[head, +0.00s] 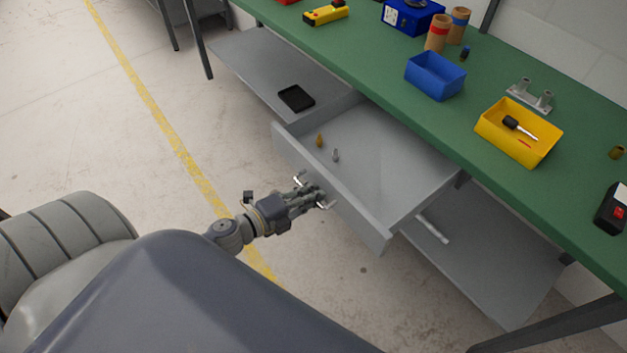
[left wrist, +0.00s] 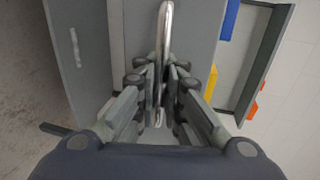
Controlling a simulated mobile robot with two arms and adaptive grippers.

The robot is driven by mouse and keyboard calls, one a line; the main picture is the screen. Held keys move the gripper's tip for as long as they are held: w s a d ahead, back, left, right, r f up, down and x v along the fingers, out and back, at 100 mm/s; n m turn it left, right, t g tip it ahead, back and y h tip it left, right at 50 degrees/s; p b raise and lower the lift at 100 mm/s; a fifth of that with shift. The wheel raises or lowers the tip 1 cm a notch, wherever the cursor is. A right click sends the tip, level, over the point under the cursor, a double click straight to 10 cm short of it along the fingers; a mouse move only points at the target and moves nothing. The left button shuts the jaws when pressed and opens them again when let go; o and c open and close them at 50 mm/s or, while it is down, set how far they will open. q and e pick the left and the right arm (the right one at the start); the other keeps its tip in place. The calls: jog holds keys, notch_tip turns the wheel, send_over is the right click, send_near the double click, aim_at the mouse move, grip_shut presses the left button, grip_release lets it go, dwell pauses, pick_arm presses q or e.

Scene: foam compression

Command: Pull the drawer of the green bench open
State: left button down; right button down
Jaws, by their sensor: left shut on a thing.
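The grey drawer (head: 385,150) of the green bench (head: 375,48) stands pulled well out, and its inside shows. A small amber item (head: 319,140) and a small grey item (head: 336,155) lie in it. My left gripper (head: 318,194) is at the middle of the drawer front (head: 350,208). It is shut on the metal drawer handle (left wrist: 165,45), which runs between the fingers in the left wrist view (left wrist: 162,85). In the head view the fingers cover much of the handle. My right gripper is not in view.
On the bench top are a blue bin (head: 436,76), a yellow bin (head: 518,132) with a screwdriver, and several other items. Grey lower shelves hold a black tray (head: 296,98) and a light rod (head: 432,229). The floor left of the drawer is clear.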

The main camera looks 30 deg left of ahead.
pick_arm(q)
jog(key=shift+r, duration=0.1)
jog(key=c, duration=2)
grip_release()
jog(key=v, duration=1.2)
